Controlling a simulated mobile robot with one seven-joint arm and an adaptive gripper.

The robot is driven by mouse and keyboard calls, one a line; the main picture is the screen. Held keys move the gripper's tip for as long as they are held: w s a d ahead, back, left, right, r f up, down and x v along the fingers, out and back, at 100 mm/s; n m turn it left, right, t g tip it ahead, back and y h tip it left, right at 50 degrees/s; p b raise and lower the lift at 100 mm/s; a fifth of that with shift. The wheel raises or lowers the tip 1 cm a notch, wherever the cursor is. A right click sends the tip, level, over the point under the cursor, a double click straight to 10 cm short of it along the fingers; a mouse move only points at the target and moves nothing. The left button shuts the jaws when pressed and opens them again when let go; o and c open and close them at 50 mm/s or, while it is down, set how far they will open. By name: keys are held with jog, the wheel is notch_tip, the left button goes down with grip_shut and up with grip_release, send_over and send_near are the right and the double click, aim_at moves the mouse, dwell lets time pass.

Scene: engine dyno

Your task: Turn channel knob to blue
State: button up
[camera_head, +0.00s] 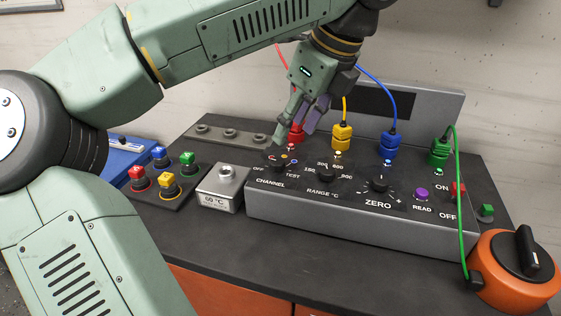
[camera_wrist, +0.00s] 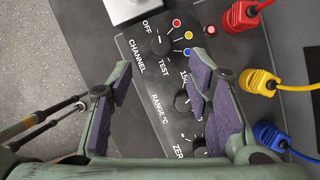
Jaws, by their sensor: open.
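The channel knob (camera_head: 280,166) is a small black dial at the left end of the grey console, partly hidden below my gripper in the head view. In the wrist view the channel knob (camera_wrist: 161,45) shows with OFF, TEST and red, yellow and blue dots around it. The blue dot (camera_wrist: 187,52) is nearest TEST on the dotted side. I cannot tell which mark the pointer faces. My gripper (camera_head: 297,134) is open and empty, above and behind the knob. In the wrist view its purple-padded fingers (camera_wrist: 160,66) stand either side of the knob's line, apart from it.
The range knob (camera_head: 326,173), zero knob (camera_head: 378,185) and purple READ button (camera_head: 421,194) sit to the right on the console. Red (camera_head: 296,133), yellow (camera_head: 342,138), blue (camera_head: 388,146) and green (camera_head: 438,152) plugs with cables stand behind. A 60 °C block (camera_head: 221,188) is left.

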aim_at(278, 161)
jog(key=p+x, duration=0.2)
jog(key=x, duration=0.6)
jog(key=shift+d+f+p, duration=0.1)
jog(key=shift+f+p, duration=0.1)
jog(key=shift+p, duration=0.15)
grip_shut()
